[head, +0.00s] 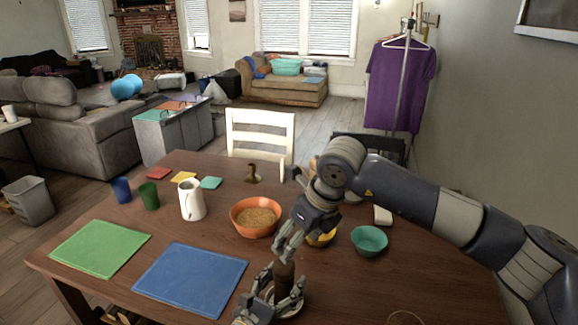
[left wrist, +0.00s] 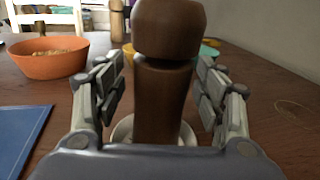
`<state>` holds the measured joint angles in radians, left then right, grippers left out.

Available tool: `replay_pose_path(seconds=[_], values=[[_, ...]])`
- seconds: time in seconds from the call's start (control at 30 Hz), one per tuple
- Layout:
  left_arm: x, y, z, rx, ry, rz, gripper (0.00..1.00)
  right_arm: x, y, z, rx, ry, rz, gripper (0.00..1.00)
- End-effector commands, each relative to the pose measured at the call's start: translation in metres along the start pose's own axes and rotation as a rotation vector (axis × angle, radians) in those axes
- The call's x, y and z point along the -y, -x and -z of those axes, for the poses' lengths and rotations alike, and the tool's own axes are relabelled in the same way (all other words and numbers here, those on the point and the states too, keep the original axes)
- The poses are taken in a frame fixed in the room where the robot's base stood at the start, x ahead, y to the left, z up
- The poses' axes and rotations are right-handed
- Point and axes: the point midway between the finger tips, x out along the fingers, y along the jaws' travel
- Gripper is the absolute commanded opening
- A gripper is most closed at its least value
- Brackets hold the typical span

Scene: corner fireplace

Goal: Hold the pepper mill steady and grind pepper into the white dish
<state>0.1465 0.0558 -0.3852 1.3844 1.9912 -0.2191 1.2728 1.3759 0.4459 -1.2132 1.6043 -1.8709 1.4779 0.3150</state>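The brown wooden pepper mill (head: 284,277) stands upright near the front of the table. It fills the middle of the left wrist view (left wrist: 165,95). My left gripper (head: 277,292) is around the mill, one finger on each side. In the left wrist view (left wrist: 160,95) gaps show between fingers and mill, so it looks open. The white dish (left wrist: 123,129) shows as a rim low behind the mill; the rest is hidden. My right gripper (head: 290,242) points down just above the mill's top; whether its fingers are open or touch the mill is unclear.
An orange bowl (head: 255,218) of grain-like food stands left of my right gripper. A teal bowl (head: 369,240) and a partly hidden yellow bowl (head: 322,239) are near my right arm. A white pitcher (head: 192,200) and a blue mat (head: 190,279) lie further left. The front right tabletop is mostly clear.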

Motion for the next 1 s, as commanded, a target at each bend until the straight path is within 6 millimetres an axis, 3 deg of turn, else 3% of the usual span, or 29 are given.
replay_pose_path(seconds=[0.47, 0.6, 1.0], values=[[-0.0001, -0.0003, -0.0011, 0.002, -0.001, 0.0, 0.66, -0.0002, -0.0002, -0.0001, 0.0, 0.0, 0.0, 0.65], [-0.0001, -0.0003, -0.0012, 0.002, -0.001, 0.0, 0.89, -0.0002, -0.0002, -0.0001, 0.0, 0.0, 0.0, 0.65], [-0.0002, 0.0011, -0.0009, 0.002, -0.001, 0.0, 0.89, -0.0002, -0.0002, -0.0001, 0.0, 0.0, 0.0, 0.65]])
